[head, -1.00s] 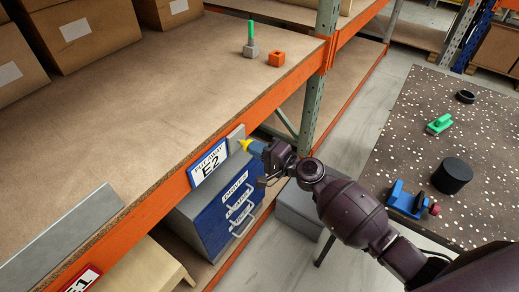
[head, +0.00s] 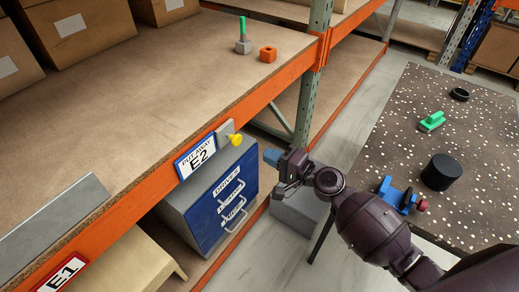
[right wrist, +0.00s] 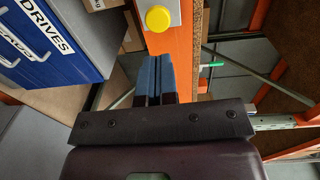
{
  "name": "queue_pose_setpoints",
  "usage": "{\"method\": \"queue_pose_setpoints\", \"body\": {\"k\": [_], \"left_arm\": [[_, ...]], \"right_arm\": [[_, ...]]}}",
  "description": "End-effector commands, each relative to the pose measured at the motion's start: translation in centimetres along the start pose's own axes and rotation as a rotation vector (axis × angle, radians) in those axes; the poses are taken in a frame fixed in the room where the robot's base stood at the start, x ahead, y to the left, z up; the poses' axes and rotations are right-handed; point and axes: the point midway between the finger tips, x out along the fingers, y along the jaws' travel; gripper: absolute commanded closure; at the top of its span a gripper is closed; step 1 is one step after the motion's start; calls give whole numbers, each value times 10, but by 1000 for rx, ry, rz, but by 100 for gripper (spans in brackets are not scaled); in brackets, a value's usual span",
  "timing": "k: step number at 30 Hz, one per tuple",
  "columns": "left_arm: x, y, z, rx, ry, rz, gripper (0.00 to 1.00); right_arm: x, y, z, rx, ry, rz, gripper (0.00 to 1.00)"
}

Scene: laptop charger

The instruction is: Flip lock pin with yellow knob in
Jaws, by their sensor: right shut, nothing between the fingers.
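The yellow knob (head: 235,139) of the lock pin sits on a small grey plate (head: 225,132) on the orange shelf beam, right beside the E2 sign. It also shows at the top of the right wrist view (right wrist: 158,18), face on and round. My right gripper (head: 272,156) is to the right of the knob and apart from it. In the right wrist view its blue fingers (right wrist: 155,75) are together with nothing between them, pointing toward the beam below the knob. Whether the pin is in or out is hard to tell. My left gripper is not in view.
The blue-fronted drives box (head: 225,200) stands under the beam on the lower shelf. A green peg on a grey block (head: 243,40) and an orange block (head: 267,54) stand on the upper shelf. A speckled table (head: 440,150) is at the right.

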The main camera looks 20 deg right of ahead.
Motion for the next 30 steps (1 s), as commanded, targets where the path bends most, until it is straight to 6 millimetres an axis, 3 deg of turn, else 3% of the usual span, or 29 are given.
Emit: {"method": "queue_pose_setpoints", "body": {"k": [3, 10, 30], "left_arm": [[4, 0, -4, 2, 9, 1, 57], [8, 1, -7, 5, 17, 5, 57], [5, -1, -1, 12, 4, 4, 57]], "right_arm": [[-23, 3, 0, 2, 0, 4, 100], [-46, 2, 0, 1, 0, 1, 100], [-51, 0, 0, -6, -1, 1, 100]]}}
